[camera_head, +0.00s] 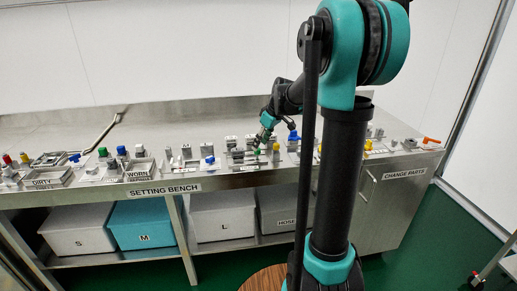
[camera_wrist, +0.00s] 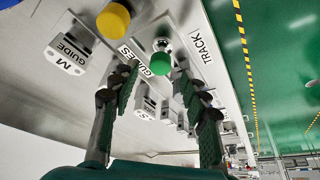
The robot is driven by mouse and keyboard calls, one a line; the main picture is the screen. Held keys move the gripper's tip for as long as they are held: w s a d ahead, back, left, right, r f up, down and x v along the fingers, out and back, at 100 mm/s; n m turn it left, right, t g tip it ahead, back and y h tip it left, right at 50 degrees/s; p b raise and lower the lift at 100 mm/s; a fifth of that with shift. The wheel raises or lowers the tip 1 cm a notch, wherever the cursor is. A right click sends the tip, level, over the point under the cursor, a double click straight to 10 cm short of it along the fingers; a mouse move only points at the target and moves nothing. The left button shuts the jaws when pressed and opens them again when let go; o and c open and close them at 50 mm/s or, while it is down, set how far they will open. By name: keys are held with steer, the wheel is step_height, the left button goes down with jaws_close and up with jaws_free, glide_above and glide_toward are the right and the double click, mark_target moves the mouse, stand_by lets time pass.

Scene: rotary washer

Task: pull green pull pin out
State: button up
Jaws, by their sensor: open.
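The green pull pin (camera_wrist: 160,63) shows its round green knob in the wrist view, just beyond my fingertips and nearer the right finger. In the head view a small green knob (camera_head: 257,152) sits on the setting bench, just below my gripper (camera_head: 263,138). In the wrist view my gripper (camera_wrist: 156,76) is open, with its two green-padded fingers apart and nothing held between them. I cannot tell whether the right finger touches the knob. The pin's shaft is mostly hidden behind the knob.
A yellow knob (camera_wrist: 113,20) stands beside the green one, by the M GUIDE block (camera_wrist: 70,50). In the head view, a blue knob (camera_head: 210,160) is to the left and a yellow one (camera_head: 368,145) to the right on the crowded bench (camera_head: 160,188). Bins stand below.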

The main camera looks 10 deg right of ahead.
mark_target(259, 149)
steer(key=shift+x, duration=1.75)
steer(key=shift+c, duration=0.6)
jaws_close()
